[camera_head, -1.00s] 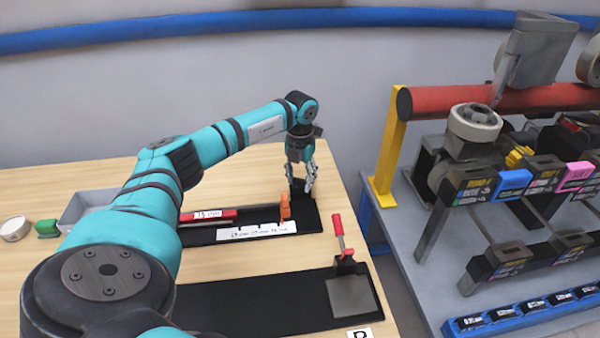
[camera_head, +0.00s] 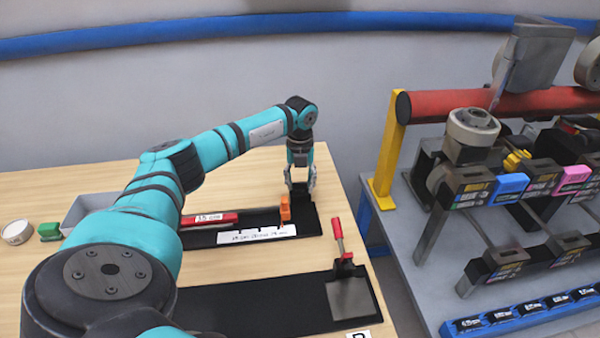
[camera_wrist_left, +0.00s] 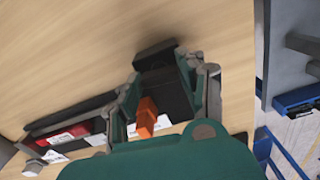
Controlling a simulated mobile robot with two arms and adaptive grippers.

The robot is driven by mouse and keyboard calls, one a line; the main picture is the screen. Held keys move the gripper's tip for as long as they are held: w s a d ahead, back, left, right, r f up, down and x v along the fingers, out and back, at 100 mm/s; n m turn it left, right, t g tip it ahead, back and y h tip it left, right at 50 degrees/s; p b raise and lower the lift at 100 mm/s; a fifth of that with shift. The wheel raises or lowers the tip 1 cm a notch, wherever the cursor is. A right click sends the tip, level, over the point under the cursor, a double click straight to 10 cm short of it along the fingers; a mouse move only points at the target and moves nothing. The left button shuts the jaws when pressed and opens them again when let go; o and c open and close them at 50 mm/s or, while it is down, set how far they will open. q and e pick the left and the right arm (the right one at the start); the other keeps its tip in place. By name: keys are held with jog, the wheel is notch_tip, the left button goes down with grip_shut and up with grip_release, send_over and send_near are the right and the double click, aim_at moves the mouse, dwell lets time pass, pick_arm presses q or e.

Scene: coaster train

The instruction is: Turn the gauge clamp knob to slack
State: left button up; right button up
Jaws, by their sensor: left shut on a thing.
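The gauge is a black base (camera_head: 210,237) with a white marked strip (camera_head: 258,234) and an upright orange piece (camera_head: 285,208) near its right end. My left gripper (camera_head: 301,186) points down at that end, just behind the orange piece. In the left wrist view its fingers (camera_wrist_left: 166,78) stand on either side of a dark part, and the orange piece (camera_wrist_left: 147,116) shows nearer the palm. The left gripper is shut on this part, apparently the gauge clamp knob; its shape is mostly hidden by the fingers. My right gripper is not in view.
A red-handled clamp (camera_head: 337,230) stands on a second black base (camera_head: 250,305) in front. A red labelled bar (camera_head: 210,218) lies on the gauge. A grey tray (camera_head: 88,208), green block (camera_head: 49,231) and white round container (camera_head: 17,231) are at left. A rack (camera_head: 480,105) stands right.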

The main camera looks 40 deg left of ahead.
aim_at(300, 182)
pick_arm(q)
jog(key=shift+a+r, duration=0.1)
jog(key=o, duration=1.2)
jog(key=shift+c, duration=0.2)
notch_tip(300, 182, up, 12)
